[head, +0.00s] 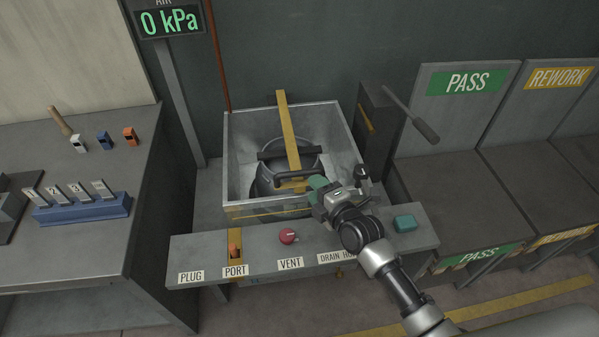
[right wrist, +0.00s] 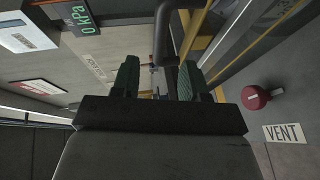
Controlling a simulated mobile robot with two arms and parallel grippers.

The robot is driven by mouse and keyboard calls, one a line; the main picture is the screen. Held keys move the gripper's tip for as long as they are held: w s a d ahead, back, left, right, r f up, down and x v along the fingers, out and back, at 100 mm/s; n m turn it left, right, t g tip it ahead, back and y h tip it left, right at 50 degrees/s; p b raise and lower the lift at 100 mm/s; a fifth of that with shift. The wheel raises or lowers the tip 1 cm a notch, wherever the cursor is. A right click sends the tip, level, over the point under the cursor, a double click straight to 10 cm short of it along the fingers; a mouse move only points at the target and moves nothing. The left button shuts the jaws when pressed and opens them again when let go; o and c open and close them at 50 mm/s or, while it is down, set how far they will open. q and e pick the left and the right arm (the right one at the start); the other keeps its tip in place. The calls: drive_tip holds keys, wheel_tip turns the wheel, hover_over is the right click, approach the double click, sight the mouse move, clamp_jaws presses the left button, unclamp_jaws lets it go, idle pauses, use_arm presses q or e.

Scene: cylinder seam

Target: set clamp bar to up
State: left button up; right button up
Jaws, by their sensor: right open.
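The yellow clamp bar (head: 289,130) runs from the back of the open grey tank (head: 240,150) forward over the dark cylinder (head: 264,178) inside. A dark handle (head: 284,178) sits at its near end. My right gripper (head: 312,188) is at the tank's front rim, beside the handle's right end, with green finger pads. In the right wrist view the gripper (right wrist: 158,78) is open, and the dark handle (right wrist: 164,35) shows beyond and between the fingertips. Whether they touch is unclear. My left gripper is not in view.
A front shelf carries a red VENT knob (head: 288,236), an orange PORT piece (head: 234,250) and a teal block (head: 405,223). A dark post with a lever (head: 412,115) stands right of the tank. PASS and REWORK bays are at right; a side bench (head: 60,240) is at left.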

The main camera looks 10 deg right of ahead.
sight(301, 175)
drive_tip(key=x, duration=0.8)
drive_tip(key=shift+a, duration=0.1)
drive_tip(key=shift+c, duration=0.2)
clamp_jaws()
